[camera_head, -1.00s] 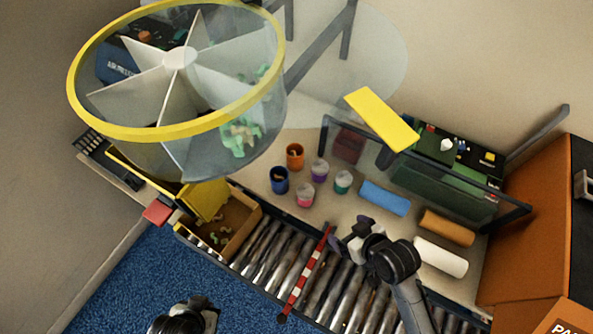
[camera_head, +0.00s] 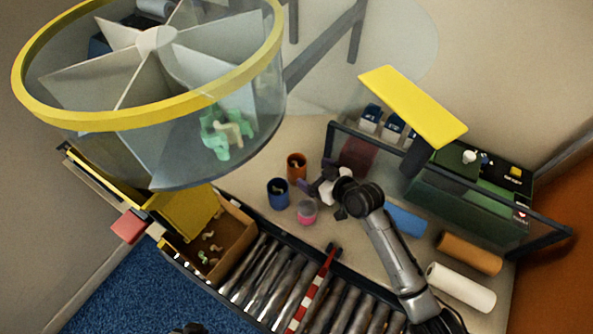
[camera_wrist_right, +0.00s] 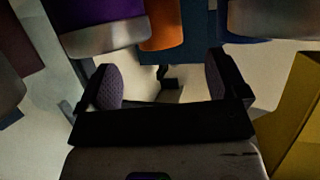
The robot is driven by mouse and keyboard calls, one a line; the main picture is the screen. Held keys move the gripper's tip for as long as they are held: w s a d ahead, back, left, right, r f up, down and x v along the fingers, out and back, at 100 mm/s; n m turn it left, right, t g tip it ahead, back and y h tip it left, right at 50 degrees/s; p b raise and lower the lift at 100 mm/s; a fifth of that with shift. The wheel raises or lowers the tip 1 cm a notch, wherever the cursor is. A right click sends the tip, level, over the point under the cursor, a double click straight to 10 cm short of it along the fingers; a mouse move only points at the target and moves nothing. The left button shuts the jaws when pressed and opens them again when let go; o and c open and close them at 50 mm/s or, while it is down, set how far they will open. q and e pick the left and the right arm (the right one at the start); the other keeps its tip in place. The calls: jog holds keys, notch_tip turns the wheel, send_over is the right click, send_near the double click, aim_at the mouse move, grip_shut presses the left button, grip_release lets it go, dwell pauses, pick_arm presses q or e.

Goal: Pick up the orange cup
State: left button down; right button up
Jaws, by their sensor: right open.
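The orange cup (camera_head: 296,163) stands upright on the counter, behind the blue cup (camera_head: 278,194). My right gripper (camera_head: 316,177) is open and empty, just right of the orange cup and apart from it. In the right wrist view, the orange cup (camera_wrist_right: 162,25) shows beyond the gap between the open fingers of the gripper (camera_wrist_right: 162,82), with the purple cup (camera_wrist_right: 103,30) to its left.
The pink cup (camera_head: 307,212) stands in front of my right gripper. A clear drum with a yellow rim (camera_head: 150,118) hangs at the upper left. An open carton (camera_head: 238,238) and rollers (camera_head: 270,275) lie in front. Blue, orange (camera_head: 468,254) and white rolls lie at right.

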aim_at(304, 168)
jog(key=shift+x, duration=3.2)
jog(key=shift+d+f, duration=0.1)
jog(key=shift+f, duration=0.05)
jog(key=shift+c, duration=0.2)
jog(key=c, duration=1)
jog(key=shift+o, duration=0.2)
notch_tip(304, 168, up, 10)
